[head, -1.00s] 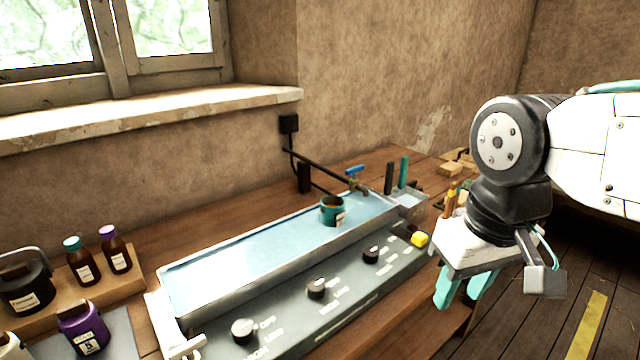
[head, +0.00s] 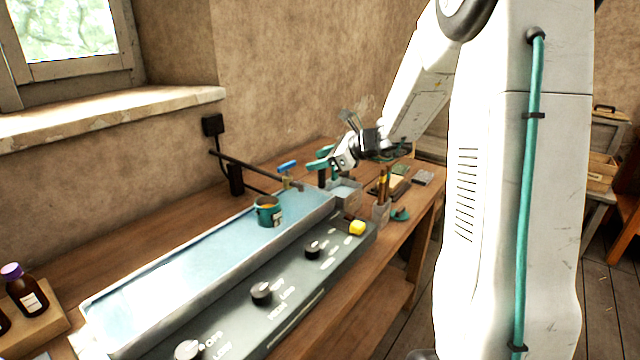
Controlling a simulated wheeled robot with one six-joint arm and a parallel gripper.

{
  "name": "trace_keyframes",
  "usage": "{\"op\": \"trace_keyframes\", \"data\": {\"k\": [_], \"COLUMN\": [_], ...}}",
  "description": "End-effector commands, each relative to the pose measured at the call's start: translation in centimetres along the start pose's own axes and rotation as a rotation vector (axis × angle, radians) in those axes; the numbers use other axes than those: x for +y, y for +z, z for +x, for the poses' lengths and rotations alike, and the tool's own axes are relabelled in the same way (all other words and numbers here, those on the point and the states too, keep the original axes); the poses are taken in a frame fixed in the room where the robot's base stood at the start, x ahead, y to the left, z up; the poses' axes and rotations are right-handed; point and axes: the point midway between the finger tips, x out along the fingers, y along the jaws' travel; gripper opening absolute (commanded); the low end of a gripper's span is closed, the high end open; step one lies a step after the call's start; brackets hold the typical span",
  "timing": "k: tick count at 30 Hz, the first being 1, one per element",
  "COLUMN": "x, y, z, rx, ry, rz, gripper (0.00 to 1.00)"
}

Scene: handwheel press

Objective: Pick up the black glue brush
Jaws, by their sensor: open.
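The black glue brush (head: 322,178) stands at the far right end of the water trough, by a small grey bin (head: 347,194). Only a short part of its dark handle shows below my gripper's teal fingers. A teal handle (head: 335,173) stands just right of it. My gripper (head: 320,158) is open, its fingers at the top of the black handle. I cannot tell whether they are around the handle or touching it.
A teal pot (head: 268,211) sits in the trough (head: 190,260), left of the brushes. A blue-handled tap (head: 287,168) stands close by on the left.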

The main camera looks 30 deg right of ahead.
Motion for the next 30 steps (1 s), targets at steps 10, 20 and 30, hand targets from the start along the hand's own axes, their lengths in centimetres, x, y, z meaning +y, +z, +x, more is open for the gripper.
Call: {"op": "trace_keyframes", "data": {"k": [10, 20, 30], "x": [-7.0, -7.4, -8.0], "y": [-5.3, -5.0, -4.7], "z": [0.6, 3.9, 7.6], "rx": [-0.044, -0.045, -0.044], "ry": [-0.175, -0.174, -0.174], "rz": [0.294, 0.292, 0.290], "gripper": [0.47, 0.47, 0.47]}}
